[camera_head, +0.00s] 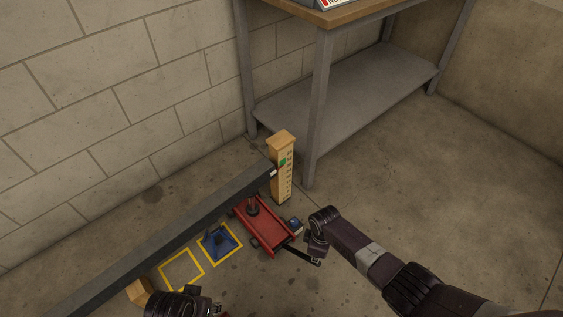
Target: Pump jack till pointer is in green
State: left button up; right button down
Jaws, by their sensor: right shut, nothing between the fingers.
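A red floor jack (263,226) sits on the floor under the far end of a long dark beam (170,242). Its dark handle (298,254) points toward the lower right. A wooden post (282,185) with a marked scale stands at the beam's end, and a green patch (282,161) shows on it. A small pale pointer (273,172) at the beam's tip looks slightly below the green. My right gripper (315,260) is shut and empty, at the handle's outer end; contact is unclear. My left gripper (200,304) is at the bottom edge, partly cut off, its fingers unclear.
A blue stand (219,243) sits in one yellow floor square; the other yellow square (182,270) is empty. A small blue item (295,223) lies beside the jack. A metal table (345,95) stands behind, against a block wall (120,90). Floor at right is clear.

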jog(key=shift+a+f, duration=0.1)
jog(key=shift+f, duration=0.15)
jog(key=shift+w+r, duration=0.1)
notch_tip(320, 180, up, 3)
jog(key=p, duration=0.2)
jog(key=shift+f+p, duration=0.2)
jog(key=shift+p, duration=0.15)
pick_arm(q)
jog(key=shift+g, duration=0.4)
jog(key=s+f, duration=0.2)
jog(key=f, duration=0.2)
jog(key=s+f+p, duration=0.1)
jog(key=s+f, duration=0.1)
jog(key=f, duration=0.2)
jog(key=s+a+f+p, duration=0.1)
jog(key=s+f, duration=0.2)
jog(key=f, duration=0.2)
pick_arm(e)
notch_tip(320, 180, up, 2)
jog(key=shift+r, duration=0.1)
pick_arm(q)
jog(key=shift+s+f, duration=0.35)
jog(key=shift+s, duration=0.05)
jog(key=shift+s, duration=0.1)
jog(key=shift+s, duration=0.1)
pick_arm(e)
notch_tip(320, 180, up, 8)
